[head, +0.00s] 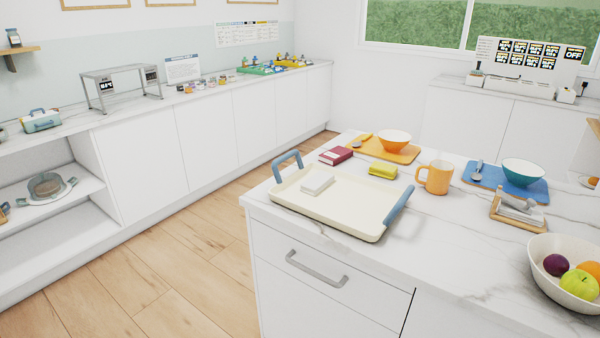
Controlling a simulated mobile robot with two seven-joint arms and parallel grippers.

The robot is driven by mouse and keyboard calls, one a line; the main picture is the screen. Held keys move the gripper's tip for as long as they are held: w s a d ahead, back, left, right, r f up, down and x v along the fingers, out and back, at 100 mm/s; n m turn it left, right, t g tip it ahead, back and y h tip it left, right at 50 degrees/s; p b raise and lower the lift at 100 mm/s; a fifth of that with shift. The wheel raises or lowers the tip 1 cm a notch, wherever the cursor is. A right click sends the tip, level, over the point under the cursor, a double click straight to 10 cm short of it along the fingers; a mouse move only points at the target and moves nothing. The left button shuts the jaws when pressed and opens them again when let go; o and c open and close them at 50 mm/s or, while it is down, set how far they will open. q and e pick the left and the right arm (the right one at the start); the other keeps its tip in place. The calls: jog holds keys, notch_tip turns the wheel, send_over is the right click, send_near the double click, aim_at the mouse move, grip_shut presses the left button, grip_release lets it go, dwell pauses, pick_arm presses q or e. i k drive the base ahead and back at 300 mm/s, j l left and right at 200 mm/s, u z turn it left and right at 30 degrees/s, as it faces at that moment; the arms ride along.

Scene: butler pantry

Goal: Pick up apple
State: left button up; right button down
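A green-yellow apple (579,283) lies in a white bowl (546,285) at the lower right of the head view, on the marble island top. A dark purple round fruit (557,265) is beside it at the left. An orange fruit (590,268) is behind it, cut by the picture's right edge. The apple's lower part is hidden by the bowl's near rim. Neither of my grippers shows in the head view.
A cream tray (340,213) with blue handles stands on the island (462,270), left of the bowl. An orange mug (435,177), a blue board (507,184) and a wooden holder (518,211) are behind. Bare marble lies between tray and bowl. Wood floor (165,270) is open at left.

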aim_at(582, 284)
jog(key=z, duration=1.7)
